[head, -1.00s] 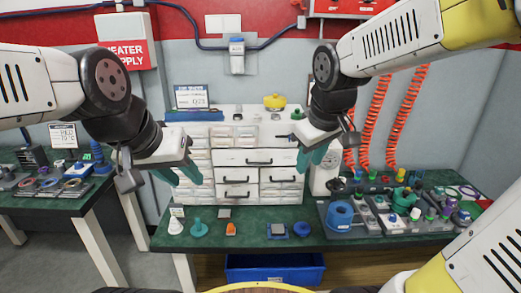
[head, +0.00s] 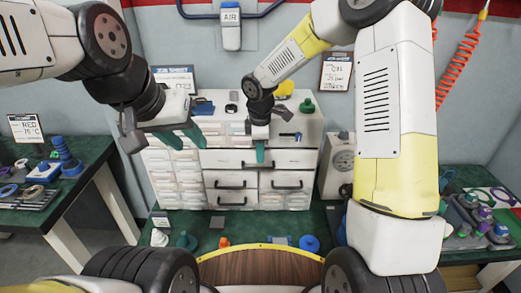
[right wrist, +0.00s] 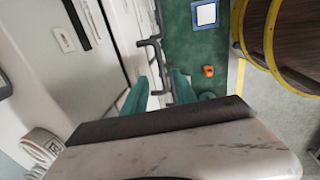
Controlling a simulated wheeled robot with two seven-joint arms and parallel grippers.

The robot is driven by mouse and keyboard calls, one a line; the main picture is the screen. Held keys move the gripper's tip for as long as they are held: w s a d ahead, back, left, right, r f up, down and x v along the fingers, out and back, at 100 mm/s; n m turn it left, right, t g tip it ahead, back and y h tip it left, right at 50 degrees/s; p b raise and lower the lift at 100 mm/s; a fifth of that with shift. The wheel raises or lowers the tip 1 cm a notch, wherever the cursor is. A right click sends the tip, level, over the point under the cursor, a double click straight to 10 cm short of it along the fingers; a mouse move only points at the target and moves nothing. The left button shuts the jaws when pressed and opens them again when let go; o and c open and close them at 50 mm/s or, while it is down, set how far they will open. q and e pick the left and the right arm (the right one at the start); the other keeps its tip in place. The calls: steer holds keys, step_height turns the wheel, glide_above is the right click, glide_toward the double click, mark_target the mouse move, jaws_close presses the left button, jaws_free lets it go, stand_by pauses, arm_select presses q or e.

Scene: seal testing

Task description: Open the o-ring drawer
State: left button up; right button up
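The white drawer cabinet (head: 212,158) stands on the green bench at the back wall. All three look shut; I cannot read which one is the o-ring drawer. My right gripper (head: 260,153) is in front of the wide drawer, fingers pointing down. In the right wrist view its teal fingers (right wrist: 158,92) are apart, with dark handle bars (right wrist: 154,42) beyond and between them. My left gripper (head: 181,138) hangs open and empty left of it.
Small parts, including an orange one (head: 224,242) and a blue one (head: 309,243), lie on the bench front.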

mark_target(260, 168)
steer(key=f, duration=0.4)
steer(key=w+f, duration=0.1)
steer(key=f, duration=0.1)
jaws_close()
stand_by(1.3)
